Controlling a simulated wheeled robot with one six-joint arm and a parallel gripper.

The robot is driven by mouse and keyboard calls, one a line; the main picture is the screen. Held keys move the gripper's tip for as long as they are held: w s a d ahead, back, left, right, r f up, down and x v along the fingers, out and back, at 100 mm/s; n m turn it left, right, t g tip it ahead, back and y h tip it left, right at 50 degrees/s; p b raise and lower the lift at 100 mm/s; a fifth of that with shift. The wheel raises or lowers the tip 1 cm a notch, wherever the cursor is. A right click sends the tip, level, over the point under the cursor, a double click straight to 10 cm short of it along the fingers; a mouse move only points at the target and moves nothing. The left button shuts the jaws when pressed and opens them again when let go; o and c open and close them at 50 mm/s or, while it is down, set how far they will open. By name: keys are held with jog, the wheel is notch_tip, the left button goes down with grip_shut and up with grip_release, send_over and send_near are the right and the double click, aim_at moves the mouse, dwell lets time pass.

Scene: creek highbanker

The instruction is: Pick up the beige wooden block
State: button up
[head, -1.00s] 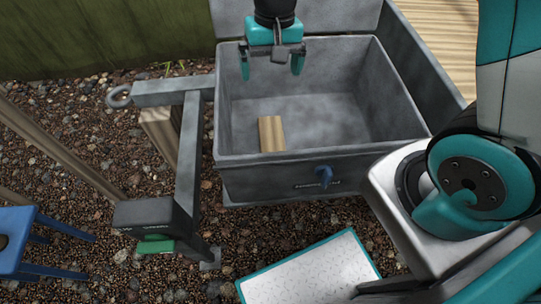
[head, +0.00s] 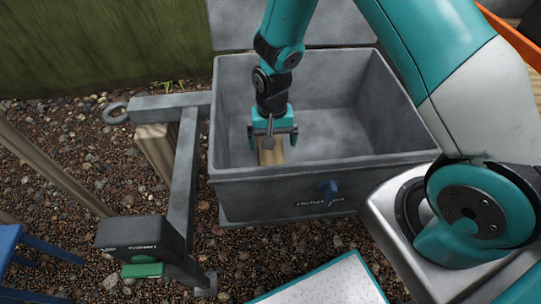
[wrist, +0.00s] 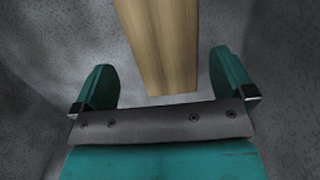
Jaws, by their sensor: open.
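The beige wooden block (head: 271,152) lies in the grey metal box (head: 355,167), near its front left. My gripper (head: 272,140) is down inside the box, over the block, and hides part of it. In the wrist view the block (wrist: 160,45) runs down from the top edge, and its near end lies between the two teal fingers of my gripper (wrist: 165,80). The fingers are open, with a gap on each side of the block. Neither finger appears to touch it. The block's far end is cut off by the wrist view's edge.
The box walls surround the gripper, and its raised lid (head: 290,33) stands behind. A blue latch (head: 329,188) is on the front. A grey frame (head: 188,180) with a ring stands at left. The box floor right of the block is clear.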

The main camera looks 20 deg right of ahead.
aim_at(270, 152)
jog(key=f, duration=0.5)
jog(key=shift+s+a, duration=0.1)
jog(key=shift+a, duration=0.25)
jog(key=c, duration=1.1)
jog(key=shift+c, duration=0.2)
